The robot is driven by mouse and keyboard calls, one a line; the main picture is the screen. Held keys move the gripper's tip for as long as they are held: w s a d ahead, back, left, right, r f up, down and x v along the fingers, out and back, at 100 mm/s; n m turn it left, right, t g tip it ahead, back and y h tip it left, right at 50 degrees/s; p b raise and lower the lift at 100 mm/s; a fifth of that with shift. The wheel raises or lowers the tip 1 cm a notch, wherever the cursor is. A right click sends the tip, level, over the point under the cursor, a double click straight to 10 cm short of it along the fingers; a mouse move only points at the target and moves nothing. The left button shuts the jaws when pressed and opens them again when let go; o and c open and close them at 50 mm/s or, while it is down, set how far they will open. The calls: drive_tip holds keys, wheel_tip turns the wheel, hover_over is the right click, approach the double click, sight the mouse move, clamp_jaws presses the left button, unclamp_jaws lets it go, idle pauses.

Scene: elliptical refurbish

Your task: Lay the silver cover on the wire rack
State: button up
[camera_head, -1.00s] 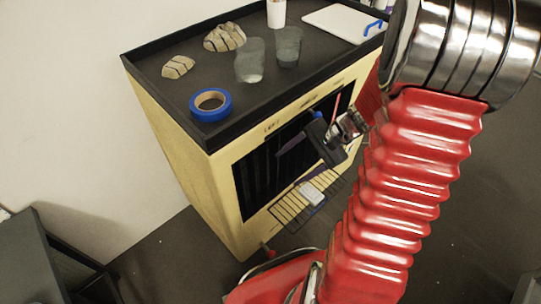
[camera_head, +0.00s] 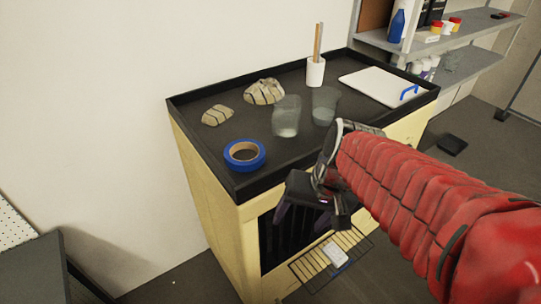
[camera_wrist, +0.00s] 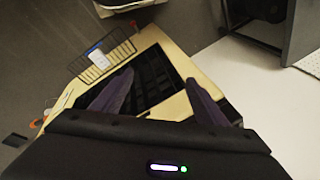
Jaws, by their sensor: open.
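The wire rack (camera_head: 307,271) juts out from the front of the yellow cabinet, low above the floor; it also shows in the wrist view (camera_wrist: 92,72). A small pale, silvery piece, seemingly the silver cover (camera_head: 335,253), lies on the rack with a bit of blue beside it. It also shows in the wrist view (camera_wrist: 97,58). My gripper (camera_head: 303,217) is above the rack in front of the cabinet's upper front edge. Its dark purple fingers are apart and empty in the wrist view (camera_wrist: 160,76), clear of the cover.
The cabinet's black tray top (camera_head: 215,150) holds blue tape (camera_head: 245,154), two wrapped lumps, two clear cups, a white holder (camera_head: 316,71) and a white board (camera_head: 378,87). A shelf unit (camera_head: 450,45) stands at back right. Open floor lies right of the cabinet.

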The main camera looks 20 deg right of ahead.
drive_tip(key=s+a+r+n+t+h, duration=0.2)
drive_tip(key=s+r+n+t, duration=0.1)
drive_tip(key=r, duration=0.3)
drive_tip(key=shift+s+r+n, duration=0.2)
drive_tip(key=shift+s+n, duration=0.05)
drive_tip(key=shift+n, duration=0.25)
drive_tip(key=shift+c, duration=0.3)
idle(0.8)
